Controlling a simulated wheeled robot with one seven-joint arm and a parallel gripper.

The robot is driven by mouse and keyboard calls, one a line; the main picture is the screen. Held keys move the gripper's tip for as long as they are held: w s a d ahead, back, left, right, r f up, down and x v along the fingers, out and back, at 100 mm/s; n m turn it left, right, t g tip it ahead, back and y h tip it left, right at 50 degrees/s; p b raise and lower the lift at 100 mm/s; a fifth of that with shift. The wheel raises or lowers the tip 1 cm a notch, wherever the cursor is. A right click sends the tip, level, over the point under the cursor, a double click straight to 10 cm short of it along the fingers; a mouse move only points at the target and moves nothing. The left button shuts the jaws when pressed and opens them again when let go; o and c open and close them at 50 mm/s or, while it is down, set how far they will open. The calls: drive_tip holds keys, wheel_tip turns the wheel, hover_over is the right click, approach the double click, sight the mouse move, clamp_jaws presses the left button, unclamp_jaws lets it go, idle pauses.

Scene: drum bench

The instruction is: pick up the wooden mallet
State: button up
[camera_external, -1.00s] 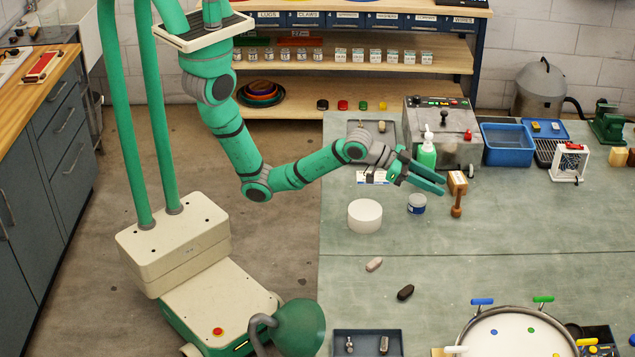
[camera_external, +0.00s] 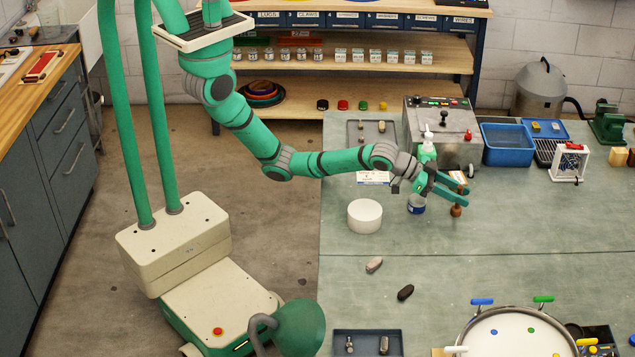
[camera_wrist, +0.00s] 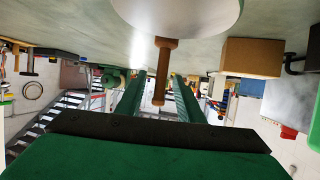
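The wooden mallet (camera_external: 456,210) stands upright on the grey-green bench, its round brown lower end showing below my gripper (camera_external: 451,193) in the external view. My fingers cover part of it. In the wrist view, where the bench is at the top, the brown mallet (camera_wrist: 160,82) shows between the two green fingers of my gripper (camera_wrist: 158,92). The fingers are apart, with a gap on each side of the mallet. I cannot tell how far past it the fingertips reach.
A blue-labelled jar (camera_external: 417,204) stands just left of the mallet, below my gripper. A green pump bottle (camera_external: 427,152) and a tan block (camera_external: 458,177) are close behind. A white cylinder (camera_external: 365,216) stands further left.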

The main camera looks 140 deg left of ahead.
clamp_jaws()
drive_tip(key=shift+r, duration=0.15)
